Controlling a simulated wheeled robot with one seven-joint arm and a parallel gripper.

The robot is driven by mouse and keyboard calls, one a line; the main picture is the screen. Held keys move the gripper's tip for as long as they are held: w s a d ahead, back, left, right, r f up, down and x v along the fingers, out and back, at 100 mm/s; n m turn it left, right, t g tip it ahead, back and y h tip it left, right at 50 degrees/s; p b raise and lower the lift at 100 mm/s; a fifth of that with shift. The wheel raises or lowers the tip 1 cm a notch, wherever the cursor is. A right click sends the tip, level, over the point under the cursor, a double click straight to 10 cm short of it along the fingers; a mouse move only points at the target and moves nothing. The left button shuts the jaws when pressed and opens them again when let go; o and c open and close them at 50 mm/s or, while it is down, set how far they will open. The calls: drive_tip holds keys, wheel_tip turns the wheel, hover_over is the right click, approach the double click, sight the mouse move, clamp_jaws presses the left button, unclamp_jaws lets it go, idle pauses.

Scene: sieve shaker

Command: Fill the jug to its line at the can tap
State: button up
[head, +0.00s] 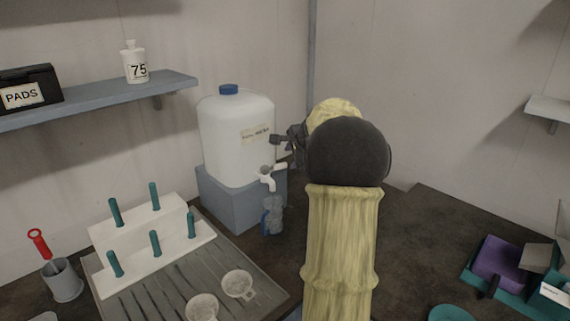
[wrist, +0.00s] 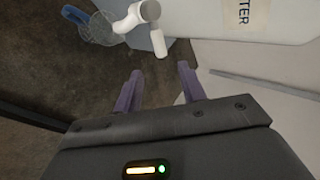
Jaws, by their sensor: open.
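The white can (head: 236,140) with a blue cap stands on a blue-grey block; a wrist view shows part of its side and label (wrist: 252,14). Its white tap (head: 270,178) sticks out low on the front and also shows in the wrist view (wrist: 140,14). The clear jug (head: 272,217) with a blue handle stands on the counter below the tap. In the wrist view the jug (wrist: 98,30) is at the upper left; its line and any water level cannot be made out. My gripper (wrist: 160,74) is open and empty, its fingers short of the tap.
A grey drainer (head: 180,270) with a white peg rack (head: 150,240) and two strainers lies left of the jug. A grey cup (head: 62,282) stands farther left. Teal and purple trays (head: 500,262) are at the right. A shelf (head: 100,100) hangs at upper left.

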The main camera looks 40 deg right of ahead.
sight(283, 165)
drive_tip(key=x, duration=0.8)
drive_tip(key=shift+c, duration=0.2)
clamp_jaws()
